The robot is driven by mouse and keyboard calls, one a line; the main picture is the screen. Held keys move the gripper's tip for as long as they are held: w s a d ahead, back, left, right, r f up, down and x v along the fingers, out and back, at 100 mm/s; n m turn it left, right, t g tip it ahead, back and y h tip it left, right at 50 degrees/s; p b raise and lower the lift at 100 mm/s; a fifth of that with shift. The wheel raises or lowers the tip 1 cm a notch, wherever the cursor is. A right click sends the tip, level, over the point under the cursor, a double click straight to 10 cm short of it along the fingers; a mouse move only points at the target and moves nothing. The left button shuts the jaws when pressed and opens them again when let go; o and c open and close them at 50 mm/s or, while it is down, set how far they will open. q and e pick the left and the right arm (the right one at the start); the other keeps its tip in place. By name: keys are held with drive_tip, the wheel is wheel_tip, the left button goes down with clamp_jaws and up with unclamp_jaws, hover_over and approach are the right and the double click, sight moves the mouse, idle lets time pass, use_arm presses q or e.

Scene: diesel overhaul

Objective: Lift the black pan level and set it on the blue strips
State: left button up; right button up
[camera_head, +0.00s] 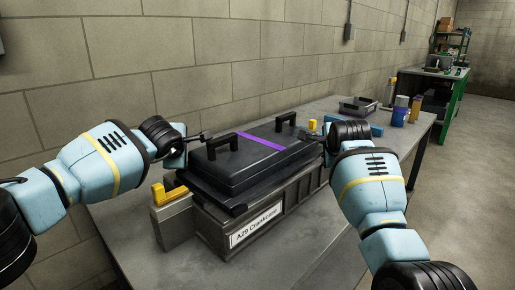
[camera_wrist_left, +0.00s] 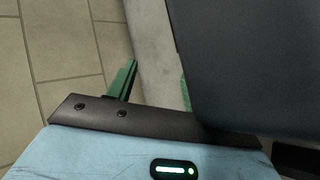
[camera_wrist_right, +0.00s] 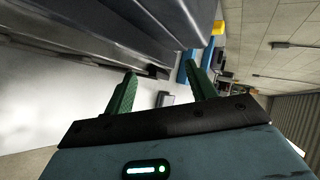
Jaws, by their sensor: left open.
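The black pan (camera_head: 255,165), with a purple stripe and two handles on top, lies level on the grey crankcase (camera_head: 290,205). My left gripper (camera_head: 200,138) is open at the pan's left end; whether it touches is unclear. In the left wrist view a large dark surface, apparently the pan (camera_wrist_left: 260,65), covers part of one finger. My right gripper (camera_head: 323,142) is beside the pan's right end. In the right wrist view its fingers (camera_wrist_right: 160,90) stand apart with nothing visibly held. Blue strips (camera_head: 376,130) lie behind the right gripper, partly hidden; they also show in the right wrist view (camera_wrist_right: 207,54).
Yellow-topped blocks stand at the crankcase's near left (camera_head: 170,194) and far right (camera_head: 313,125). A dark tray (camera_head: 357,107) and several cans (camera_head: 400,110) stand at the table's far end. The wall runs behind. The table (camera_head: 125,225) is bare at front left.

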sight(314, 141)
use_arm(q)
drive_tip(key=shift+s+d+f, duration=0.15)
drive_tip(key=shift+d+f, duration=0.05)
drive_tip(key=shift+d, duration=0.7)
use_arm(e)
drive_tip(key=a, duration=0.2)
drive_tip(key=shift+a+f+y, duration=0.1)
drive_tip(key=shift+a+y, duration=0.2)
use_arm(q)
drive_tip(key=shift+r+p, duration=1)
drive_tip(key=shift+r, duration=0.8)
use_arm(e)
drive_tip(key=shift+w+r, duration=0.15)
drive_tip(key=shift+r, duration=1.8)
drive_tip(key=shift+a+r, duration=0.2)
drive_tip(key=shift+a, duration=0.25)
use_arm(q)
drive_tip(key=shift+a, duration=0.6)
use_arm(e)
drive_tip(key=shift+d+f, duration=0.4)
drive_tip(key=shift+d, duration=0.15)
drive_tip(key=shift+s, duration=0.2)
